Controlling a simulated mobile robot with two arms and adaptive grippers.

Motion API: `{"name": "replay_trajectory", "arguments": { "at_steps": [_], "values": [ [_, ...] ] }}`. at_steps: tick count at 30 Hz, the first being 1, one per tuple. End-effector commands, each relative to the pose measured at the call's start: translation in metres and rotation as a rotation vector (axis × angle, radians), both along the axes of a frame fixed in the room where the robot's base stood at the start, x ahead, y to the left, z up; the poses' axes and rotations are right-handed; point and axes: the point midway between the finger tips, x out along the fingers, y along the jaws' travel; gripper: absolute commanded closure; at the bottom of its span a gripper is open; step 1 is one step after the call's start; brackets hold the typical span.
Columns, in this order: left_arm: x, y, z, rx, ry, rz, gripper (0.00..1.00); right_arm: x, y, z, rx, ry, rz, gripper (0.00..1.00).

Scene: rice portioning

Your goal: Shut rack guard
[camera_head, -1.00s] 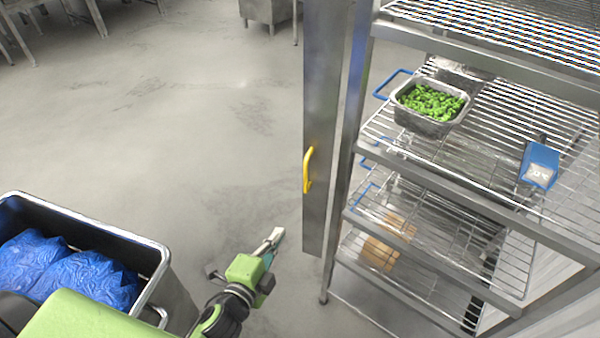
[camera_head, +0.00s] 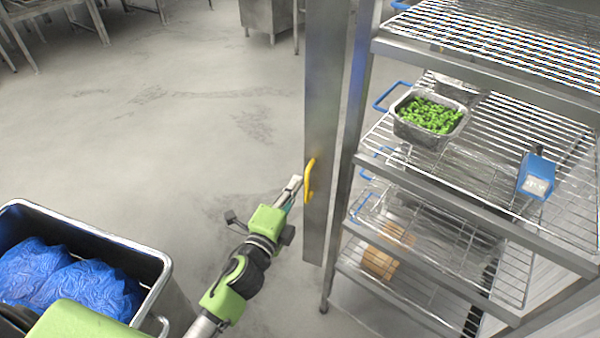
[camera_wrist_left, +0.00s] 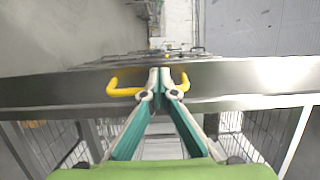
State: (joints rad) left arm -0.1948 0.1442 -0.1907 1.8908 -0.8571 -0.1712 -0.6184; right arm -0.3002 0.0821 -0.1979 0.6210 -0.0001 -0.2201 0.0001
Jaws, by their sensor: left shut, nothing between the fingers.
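The rack guard (camera_head: 329,130) is a tall, narrow steel panel standing at the left front of the wire rack, with a yellow handle (camera_head: 310,180) on it. My left gripper (camera_head: 296,184) is shut and empty, its fingertips right beside the handle in the head view. In the left wrist view, the fingertips (camera_wrist_left: 160,80) lie over the middle of the yellow handle (camera_wrist_left: 126,90), which shows on both sides of them. The guard (camera_wrist_left: 240,82) runs across that view as a steel bar. I cannot tell whether the fingers touch the handle. My right gripper is not in view.
The wire rack (camera_head: 420,172) holds a steel pan of green vegetables (camera_head: 428,115) and a blue device (camera_head: 537,176). A steel bin (camera_head: 150,262) with blue bags (camera_head: 70,285) stands at the lower left. The floor (camera_head: 200,110) left of the guard is clear.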

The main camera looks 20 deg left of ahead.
Motion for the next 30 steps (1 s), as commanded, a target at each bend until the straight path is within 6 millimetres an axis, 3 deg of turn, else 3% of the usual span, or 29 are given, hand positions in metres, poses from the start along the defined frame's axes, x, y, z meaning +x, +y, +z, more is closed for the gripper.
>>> {"name": "replay_trajectory", "arguments": {
  "at_steps": [3,9,30],
  "values": [
    [0.018,-0.002,0.002,0.000,0.000,0.000,1.00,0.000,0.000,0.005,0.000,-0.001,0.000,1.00],
    [0.031,-0.003,0.000,0.000,0.001,0.000,1.00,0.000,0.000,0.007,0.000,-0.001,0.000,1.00],
    [0.037,-0.002,0.000,0.002,0.001,-0.051,1.00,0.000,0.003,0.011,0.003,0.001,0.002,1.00]
  ]
}}
